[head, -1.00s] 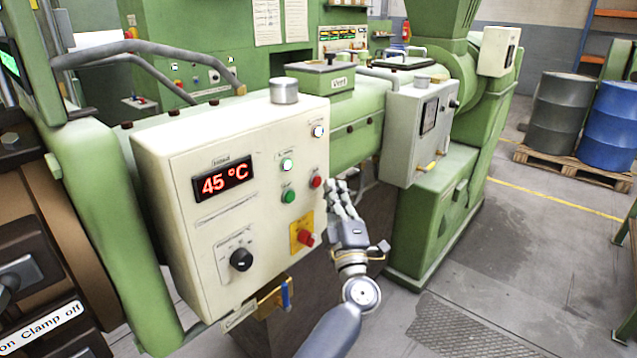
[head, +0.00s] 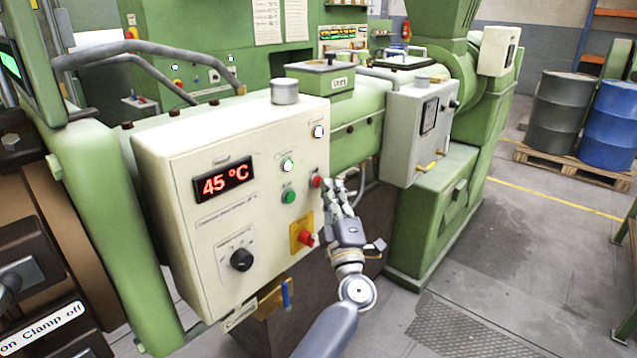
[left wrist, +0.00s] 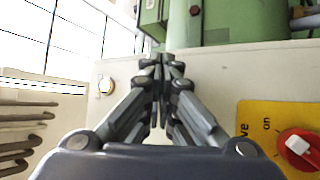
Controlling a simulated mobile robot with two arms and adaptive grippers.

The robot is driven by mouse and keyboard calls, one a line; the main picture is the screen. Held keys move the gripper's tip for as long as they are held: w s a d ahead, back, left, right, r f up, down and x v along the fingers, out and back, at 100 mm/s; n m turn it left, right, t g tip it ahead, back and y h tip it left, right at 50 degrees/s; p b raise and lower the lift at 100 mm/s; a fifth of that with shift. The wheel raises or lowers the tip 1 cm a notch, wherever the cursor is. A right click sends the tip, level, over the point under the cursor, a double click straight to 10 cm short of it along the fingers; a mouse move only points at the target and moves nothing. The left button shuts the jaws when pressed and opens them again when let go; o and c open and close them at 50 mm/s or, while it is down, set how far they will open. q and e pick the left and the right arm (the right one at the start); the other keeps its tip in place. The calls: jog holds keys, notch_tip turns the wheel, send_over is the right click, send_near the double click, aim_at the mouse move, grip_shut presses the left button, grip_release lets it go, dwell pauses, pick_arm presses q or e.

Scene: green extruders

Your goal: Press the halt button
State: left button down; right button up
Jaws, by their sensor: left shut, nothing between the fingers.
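A small red push button (head: 316,181) sits near the right edge of the cream control panel (head: 215,135), right of a green button (head: 289,196). No halt label is readable. My left gripper (head: 333,187) is shut and empty, with its fingertips close to the right of the red button in the head view. I cannot tell whether they touch it. In the left wrist view the shut fingertips (left wrist: 164,62) are in front of the panel, and the red button is hidden there. My right gripper is not in view.
A red rotary switch (head: 305,238) on a yellow plate sits below, also at the right edge of the left wrist view (left wrist: 299,148). The panel has a white button (head: 318,132), a black knob (head: 241,260) and a 45 °C display (head: 224,180). A grey box (head: 411,135) stands right.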

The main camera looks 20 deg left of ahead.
pick_arm(q)
jog(key=shift+w+a, duration=0.15)
jog(key=shift+a, duration=0.25)
dwell(0.5)
jog(key=shift+d, duration=0.1)
jog(key=shift+s+d, duration=0.35)
jog(key=shift+d, duration=0.25)
jog(key=shift+d, duration=0.1)
